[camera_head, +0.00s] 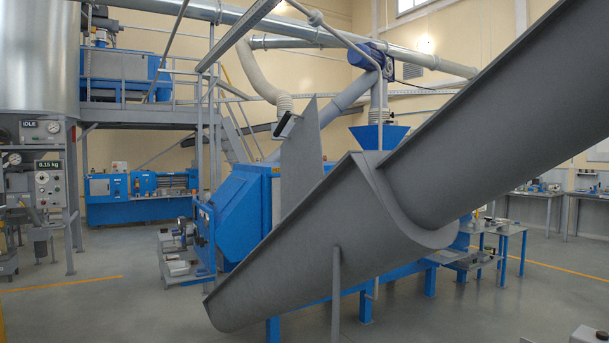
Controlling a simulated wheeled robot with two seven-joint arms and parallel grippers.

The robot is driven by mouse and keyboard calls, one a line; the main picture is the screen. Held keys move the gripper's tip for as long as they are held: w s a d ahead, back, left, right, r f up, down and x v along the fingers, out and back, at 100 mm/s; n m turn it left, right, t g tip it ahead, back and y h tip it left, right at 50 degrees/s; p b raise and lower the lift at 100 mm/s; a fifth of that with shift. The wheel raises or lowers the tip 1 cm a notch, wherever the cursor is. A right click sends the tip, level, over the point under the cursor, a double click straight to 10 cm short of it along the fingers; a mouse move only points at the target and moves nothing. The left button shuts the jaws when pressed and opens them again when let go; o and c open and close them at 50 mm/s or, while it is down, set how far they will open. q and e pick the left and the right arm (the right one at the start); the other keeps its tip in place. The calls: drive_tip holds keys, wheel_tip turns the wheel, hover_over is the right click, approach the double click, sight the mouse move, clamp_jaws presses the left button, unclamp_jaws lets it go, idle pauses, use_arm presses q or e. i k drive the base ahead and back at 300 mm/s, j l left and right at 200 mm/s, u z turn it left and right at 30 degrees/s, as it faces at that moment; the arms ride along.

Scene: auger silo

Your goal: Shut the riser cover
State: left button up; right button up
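A large grey auger trough (300,255) slants up from lower left to the middle. A wide grey tube (480,130) rises from it to the upper right. A flat grey plate (303,155) stands up from the trough's upper edge. It looks like the riser cover, standing open. A small dark and white piece (285,127), perhaps a handle, shows at the plate's left edge. The plate's lower end and any hinge cannot be made out. Neither of my grippers is in view.
A blue machine (240,210) stands behind the trough, with a blue funnel (380,135) above. A grey post (336,295) stands under the trough. A silo (38,60) is at left, benches (545,195) at right. Floor (90,310) is clear at lower left.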

sight(302, 166)
drive_tip(key=i+j+z, duration=0.2)
drive_tip(key=i+j, duration=0.25)
drive_tip(key=i, duration=0.2)
drive_tip(key=i+j+z, duration=0.2)
drive_tip(key=i+j, duration=0.4)
drive_tip(key=i+j+z, duration=0.15)
drive_tip(key=i+j, duration=0.4)
drive_tip(key=i+j+z, duration=0.2)
drive_tip(key=i+j, duration=0.3)
drive_tip(key=j, duration=0.3)
